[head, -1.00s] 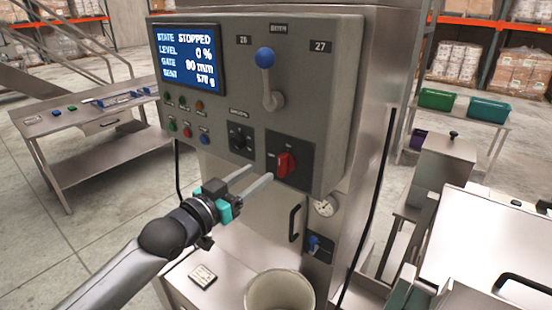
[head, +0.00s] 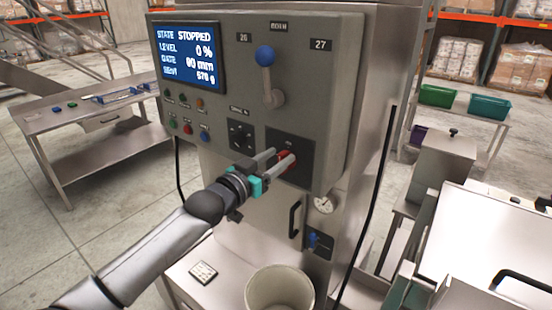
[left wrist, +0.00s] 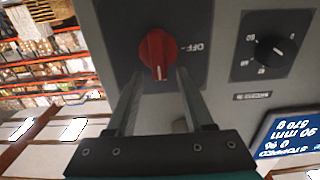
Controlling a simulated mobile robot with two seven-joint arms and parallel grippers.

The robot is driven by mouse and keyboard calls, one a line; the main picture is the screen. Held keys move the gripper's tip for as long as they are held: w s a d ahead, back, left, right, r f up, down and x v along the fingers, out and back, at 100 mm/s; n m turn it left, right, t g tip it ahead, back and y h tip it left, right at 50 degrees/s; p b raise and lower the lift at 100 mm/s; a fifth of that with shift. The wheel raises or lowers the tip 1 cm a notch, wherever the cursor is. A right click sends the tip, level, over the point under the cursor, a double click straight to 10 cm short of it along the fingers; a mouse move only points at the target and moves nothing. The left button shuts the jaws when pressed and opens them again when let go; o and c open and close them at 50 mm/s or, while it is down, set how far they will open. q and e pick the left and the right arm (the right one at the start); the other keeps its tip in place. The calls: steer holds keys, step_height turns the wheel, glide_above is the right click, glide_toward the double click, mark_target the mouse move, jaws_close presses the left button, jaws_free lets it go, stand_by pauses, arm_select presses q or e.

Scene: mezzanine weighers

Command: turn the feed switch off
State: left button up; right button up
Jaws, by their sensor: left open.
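The feed switch is a red rotary knob (head: 285,160) on a dark plate (head: 303,173) low on the grey control panel. In the left wrist view the red knob (left wrist: 158,54) sits just beyond my fingertips, with the word OFF beside it on the plate. My left gripper (head: 282,157) is open, its two fingers either side of the knob in the head view, partly hiding it. The left gripper (left wrist: 157,73) shows the same in the wrist view; whether the fingers touch the knob I cannot tell. The display (head: 188,57) reads STOPPED, level 0 %. My right gripper is not in view.
A blue-tipped lever (head: 266,70) stands above the knob, and a black dial (head: 241,137) is left of it. Below are a black handle (head: 294,218), a gauge (head: 323,204), a blue valve (head: 313,240) and an open bucket (head: 280,290). A side table (head: 60,122) stands left.

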arm_select(q)
jaws_close()
steer(key=shift+a+n, duration=0.1)
steer(key=shift+n, duration=0.3)
stand_by(0.4)
steer(key=shift+w+a+f+n+b, duration=0.3)
steer(key=shift+f+n+b, duration=0.15)
steer(key=shift+n, duration=2.4)
steer(key=shift+w+a+f+n+b, duration=0.2)
steer(key=shift+a+f+n+b, duration=0.2)
steer(key=shift+n, duration=2.5)
steer(key=shift+w+a+f+n+b, duration=0.25)
steer(key=shift+f+n+b, duration=0.2)
steer(key=shift+n, duration=2.4)
jaws_free()
